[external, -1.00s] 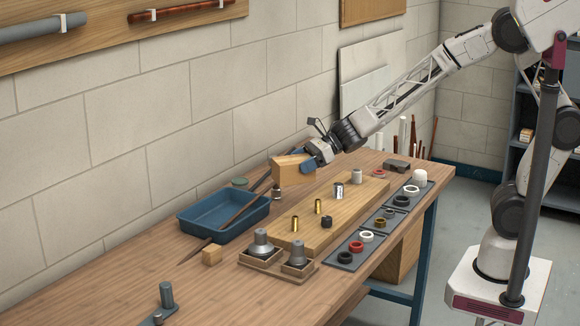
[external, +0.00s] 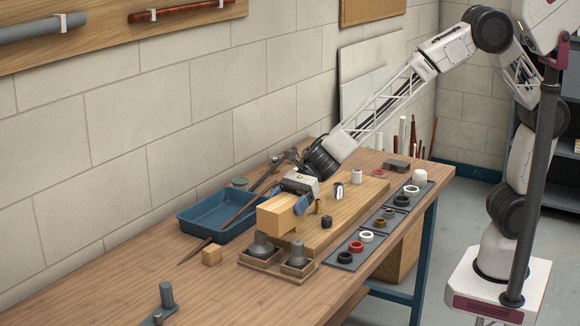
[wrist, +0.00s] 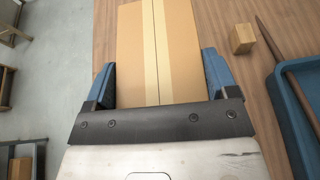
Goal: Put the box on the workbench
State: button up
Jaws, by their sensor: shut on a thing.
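The box (external: 277,217) is a tan cardboard carton with a paler tape strip along its top. It is in my gripper (external: 300,203), above the near end of the wooden board and just above the grey fittings. In the wrist view the box (wrist: 156,50) sits between the two blue fingers of my gripper (wrist: 158,90), one on each side. The workbench (external: 130,270) has a brown wood top; its near left part is below and left of the box.
A blue tray (external: 190,226) with a dark rod across it stands by the wall. A small wooden block (external: 212,255), a holder with grey fittings (external: 262,262) and a grey post (external: 166,295) stand nearby. Dark mats with rings (external: 345,258) line the right edge. The bench's near left is mostly clear.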

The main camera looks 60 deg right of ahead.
jog(key=s+a+f+n+g+h, duration=0.1)
jog(key=s+a+n+g, duration=0.2)
jog(key=s+a, duration=0.5)
jog(key=s+a+f+n+g, duration=0.2)
jog(key=s+a+n+g, duration=0.1)
jog(key=s+a, duration=0.5)
jog(key=shift+m, duration=0.3)
jog(key=f, duration=0.4)
jog(key=shift+w+a+f, duration=0.3)
jog(key=shift+w+f, duration=0.05)
jog(key=shift+f, duration=0.05)
jog(key=w+a, duration=0.2)
jog(key=a, duration=0.2)
jog(key=w+a+f, duration=0.1)
jog(key=w+a, duration=0.2)
jog(key=a, duration=0.2)
jog(key=w+a, duration=0.3)
jog(key=a, duration=0.1)
jog(key=shift+a+f, duration=0.25)
jog(key=shift+a, duration=0.15)
jog(key=shift+f, duration=1.75)
jog(key=shift+f, duration=0.1)
